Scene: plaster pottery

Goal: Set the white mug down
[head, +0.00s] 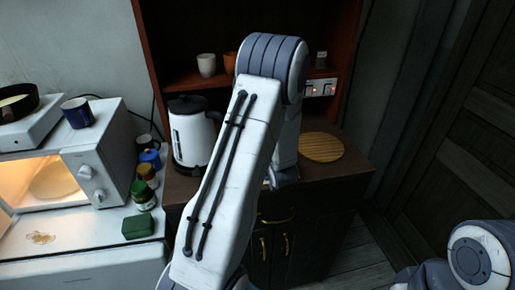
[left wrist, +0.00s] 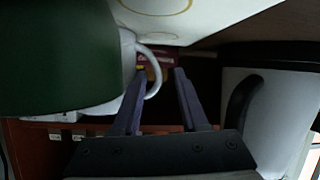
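The white mug shows in the left wrist view by its curved handle (left wrist: 155,72) and a strip of its body. A large dark green object (left wrist: 50,60) very near the camera covers much of that side. My left gripper (left wrist: 160,72) is open, its two fingers apart. The handle lies around the left-hand finger, and the right-hand finger is outside the handle. I cannot tell whether they touch. In the head view, my own arm hides the left gripper and this mug. My right gripper is out of view; only part of its arm shows at the lower right.
The white kettle (head: 193,135) stands close by, also in the left wrist view (left wrist: 265,115). Several jars and a green box (head: 138,226) crowd the white table's right edge. A round wooden board (head: 320,147) lies on the dark counter. Cups (head: 206,65) stand on the shelf.

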